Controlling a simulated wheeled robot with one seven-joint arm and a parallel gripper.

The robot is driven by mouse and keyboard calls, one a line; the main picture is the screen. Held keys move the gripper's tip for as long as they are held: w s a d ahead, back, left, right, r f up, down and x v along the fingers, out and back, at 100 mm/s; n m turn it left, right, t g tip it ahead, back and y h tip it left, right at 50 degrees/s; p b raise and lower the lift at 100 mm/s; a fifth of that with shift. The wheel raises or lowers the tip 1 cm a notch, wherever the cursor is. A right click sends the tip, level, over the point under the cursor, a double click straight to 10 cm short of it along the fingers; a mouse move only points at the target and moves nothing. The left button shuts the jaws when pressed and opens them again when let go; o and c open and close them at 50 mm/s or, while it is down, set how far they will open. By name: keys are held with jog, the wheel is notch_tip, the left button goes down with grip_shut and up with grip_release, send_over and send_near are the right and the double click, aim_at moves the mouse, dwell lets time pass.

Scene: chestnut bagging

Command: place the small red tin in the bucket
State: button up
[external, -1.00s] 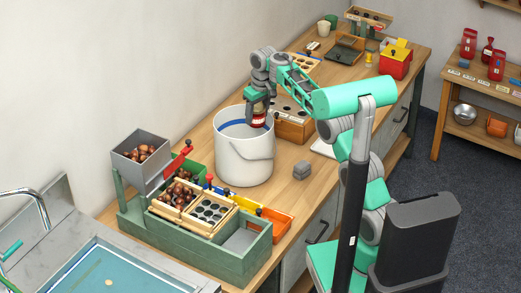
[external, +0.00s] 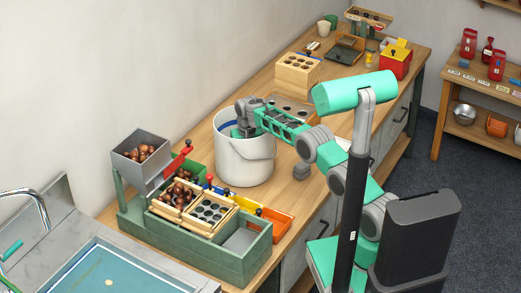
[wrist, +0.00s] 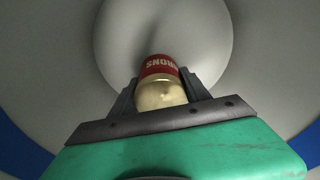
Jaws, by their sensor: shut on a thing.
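The white bucket (external: 243,160) stands upright on the wooden bench, with a blue band inside its rim. My gripper (wrist: 158,88) is down inside the bucket, and in the external view its fingers are hidden by the bucket wall. In the wrist view the small red tin (wrist: 158,66), red with pale lettering and a gold-coloured end, sits between the two fingers, which are shut on it. The pale round bucket floor (wrist: 118,40) shows beyond the tin. I cannot tell whether the tin touches the floor.
A green wooden stand (external: 190,241) with chestnuts and a holed board is left of the bucket. A light wooden holed block (external: 297,74) and a red box (external: 395,64) stand farther back.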

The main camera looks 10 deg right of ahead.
jog(key=o, duration=1.2)
jog(key=shift+f, duration=0.1)
jog(key=o, duration=0.5)
jog(key=r, duration=0.4)
jog(key=s+r, duration=0.1)
jog(key=r, duration=0.7)
jog(key=shift+s+r, duration=0.2)
jog(key=shift+s, duration=0.2)
